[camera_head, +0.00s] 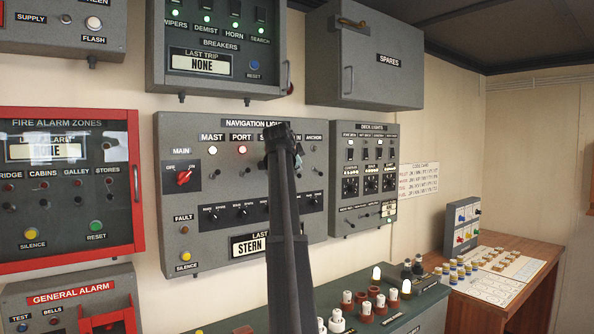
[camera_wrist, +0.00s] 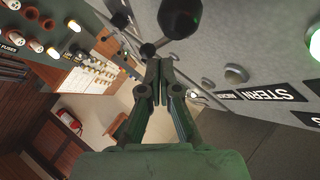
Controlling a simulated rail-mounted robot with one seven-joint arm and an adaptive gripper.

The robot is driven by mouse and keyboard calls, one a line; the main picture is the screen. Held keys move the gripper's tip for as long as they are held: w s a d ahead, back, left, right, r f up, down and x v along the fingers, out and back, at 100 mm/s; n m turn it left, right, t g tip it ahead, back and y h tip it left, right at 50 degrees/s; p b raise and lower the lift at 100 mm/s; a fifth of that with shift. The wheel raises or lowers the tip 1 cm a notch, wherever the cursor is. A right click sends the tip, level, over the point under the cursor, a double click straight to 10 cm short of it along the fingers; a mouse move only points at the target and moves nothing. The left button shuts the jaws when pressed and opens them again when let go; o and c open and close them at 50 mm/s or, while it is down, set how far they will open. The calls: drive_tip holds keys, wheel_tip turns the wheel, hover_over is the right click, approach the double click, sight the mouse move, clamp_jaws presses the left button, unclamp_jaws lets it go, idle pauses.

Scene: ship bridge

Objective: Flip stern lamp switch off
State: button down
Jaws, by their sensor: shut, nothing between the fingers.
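The navigation lights panel (camera_head: 220,205) is on the wall in the head view, with red port and white mast lamps lit. My dark arm hides the stern column there. In the wrist view, the STERN label (camera_wrist: 270,94) appears upside down, and the lamp beside it (camera_wrist: 236,73) looks grey and unlit. A dark ball-ended switch lever (camera_wrist: 180,18) stands out from the panel just beyond my fingertips; I cannot tell for certain that it is the stern switch. My gripper (camera_wrist: 159,63) is shut and empty, close to the levers; contact cannot be made out.
The deck lights panel (camera_head: 364,180) is right of the navigation panel. A green lamp (camera_wrist: 315,42) glows at the wrist view's right edge. Other small levers are close to my gripper.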

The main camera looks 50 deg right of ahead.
drive_tip(key=shift+r, duration=0.25)
drive_tip(key=s+f+b+v, duration=0.1)
drive_tip(key=v, duration=1.3)
drive_tip(key=shift+f, duration=0.2)
drive_tip(key=shift+a, duration=0.15)
